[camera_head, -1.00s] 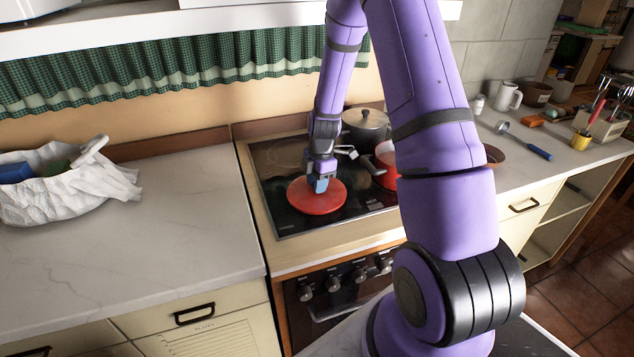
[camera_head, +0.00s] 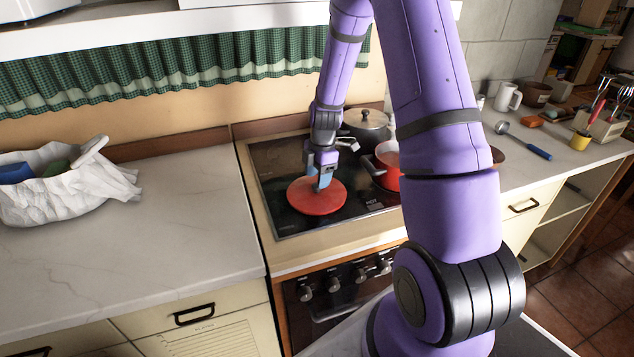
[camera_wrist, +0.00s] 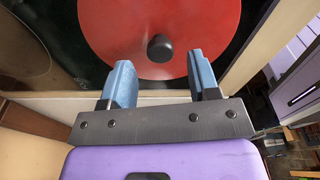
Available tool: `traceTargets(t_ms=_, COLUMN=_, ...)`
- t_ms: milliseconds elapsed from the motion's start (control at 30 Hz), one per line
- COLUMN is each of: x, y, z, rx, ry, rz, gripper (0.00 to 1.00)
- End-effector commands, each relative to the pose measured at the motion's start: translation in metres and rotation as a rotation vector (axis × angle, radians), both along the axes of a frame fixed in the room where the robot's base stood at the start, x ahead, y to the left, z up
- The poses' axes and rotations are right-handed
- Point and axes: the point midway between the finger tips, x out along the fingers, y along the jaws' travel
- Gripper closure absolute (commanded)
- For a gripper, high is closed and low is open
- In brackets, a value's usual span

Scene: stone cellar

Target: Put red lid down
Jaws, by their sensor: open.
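The red lid (camera_head: 308,199) lies flat on the black glass cooktop (camera_head: 272,213), at its front left. In the wrist view the lid (camera_wrist: 115,28) shows its dark round knob (camera_wrist: 160,48). My gripper (camera_head: 318,184) is just above the lid in the head view. In the wrist view my gripper (camera_wrist: 158,75) is open, its two blue fingers apart, with the knob beyond the fingertips and between their lines. Nothing is held. A red pot (camera_head: 385,178) without a lid stands on the cooktop to the right, partly hidden by my arm.
A grey lidded pot (camera_head: 366,128) stands at the back of the cooktop. A white cloth-lined basket (camera_head: 65,190) sits on the left counter (camera_head: 190,225), which is otherwise clear. A ladle (camera_head: 525,143), mug and utensils lie on the right counter.

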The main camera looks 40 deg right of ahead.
Motion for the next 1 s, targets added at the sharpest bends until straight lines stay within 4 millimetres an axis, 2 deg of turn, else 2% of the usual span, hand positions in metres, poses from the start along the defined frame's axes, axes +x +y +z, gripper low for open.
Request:
traceTargets(t_ms=100, x=0.000, y=-0.004, z=0.026, rx=-0.001, ry=-0.004, rz=-0.001, gripper=0.44)
traceTargets(t_ms=300, x=0.000, y=-0.008, z=0.064, rx=-0.001, ry=-0.004, rz=0.000, gripper=0.44)
traceTargets(t_ms=433, x=0.000, y=-0.010, z=0.081, rx=-0.001, ry=-0.002, rz=0.000, gripper=0.44)
traceTargets(t_ms=667, x=-0.002, y=-0.009, z=0.099, rx=-0.004, ry=-0.003, rz=-0.012, gripper=0.44)
traceTargets(t_ms=767, x=-0.006, y=-0.002, z=0.117, rx=-0.016, ry=-0.013, rz=-0.059, gripper=0.44)
traceTargets(t_ms=1000, x=-0.036, y=0.034, z=0.190, rx=-0.049, ry=-0.062, rz=-0.313, gripper=0.44)
